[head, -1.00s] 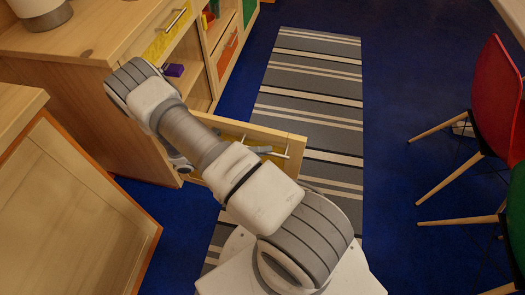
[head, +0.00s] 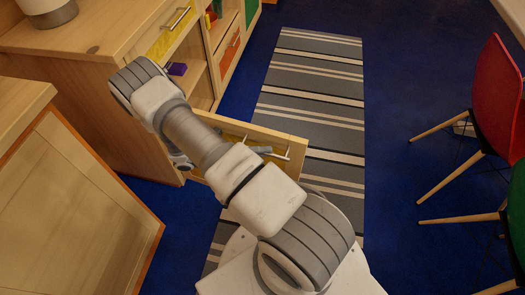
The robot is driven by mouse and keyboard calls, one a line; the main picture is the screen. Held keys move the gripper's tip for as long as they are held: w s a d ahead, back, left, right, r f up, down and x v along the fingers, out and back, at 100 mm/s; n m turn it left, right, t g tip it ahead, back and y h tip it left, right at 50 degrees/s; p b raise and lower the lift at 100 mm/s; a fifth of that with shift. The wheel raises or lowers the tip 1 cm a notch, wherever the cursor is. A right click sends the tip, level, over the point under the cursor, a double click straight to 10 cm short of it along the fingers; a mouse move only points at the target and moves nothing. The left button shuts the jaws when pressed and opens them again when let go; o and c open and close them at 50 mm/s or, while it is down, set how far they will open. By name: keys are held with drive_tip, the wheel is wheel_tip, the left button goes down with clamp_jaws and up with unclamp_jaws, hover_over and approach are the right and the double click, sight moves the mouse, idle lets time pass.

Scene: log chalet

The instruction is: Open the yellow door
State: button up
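The yellow door (head: 272,158), a yellow panel in a pale wood frame with a metal bar handle (head: 288,151), stands out from the low wooden cabinet, open. Its handle side faces me, and my arm covers its left and lower parts. A grey piece that looks like part of my gripper (head: 262,150) shows in front of the yellow panel, just left of the handle. Whether it touches the door is unclear. The rest of my gripper is hidden behind my arm, so its fingers cannot be judged.
Above is a closed yellow front (head: 166,38) with a bar handle. A purple object (head: 177,69) sits on an open shelf. A wood panel cabinet (head: 75,205) stands close at left. A red chair (head: 497,95) stands at right.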

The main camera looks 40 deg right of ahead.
drive_tip(key=shift+o, duration=1.3)
drive_tip(key=v, duration=1.7)
drive_tip(key=shift+a, duration=0.15)
drive_tip(key=shift+w+r, duration=0.1)
drive_tip(key=shift+w, duration=0.05)
